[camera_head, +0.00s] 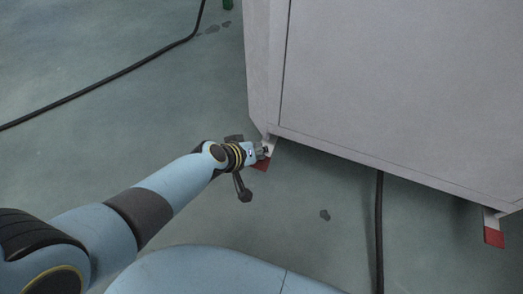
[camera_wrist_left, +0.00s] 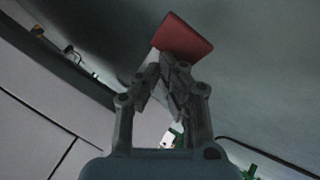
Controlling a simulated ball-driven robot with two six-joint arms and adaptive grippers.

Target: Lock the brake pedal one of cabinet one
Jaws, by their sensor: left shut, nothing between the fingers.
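The grey cabinet (camera_head: 400,80) stands on the right in the head view. A red brake pedal (camera_head: 261,165) shows at its near left corner, partly hidden by my left gripper (camera_head: 264,152). A second red pedal (camera_head: 494,237) sits at the right corner. In the left wrist view, the red pedal (camera_wrist_left: 182,36) lies just beyond the fingertips of my left gripper (camera_wrist_left: 167,62). The fingers are closed together with nothing between them. They are at or very near the pedal; I cannot tell whether they touch. My right gripper is not in view.
A black cable (camera_head: 379,230) runs from under the cabinet. Another black cable (camera_head: 110,78) crosses the floor at upper left. The green floor (camera_head: 90,140) left of the cabinet is mostly clear, with dark stains.

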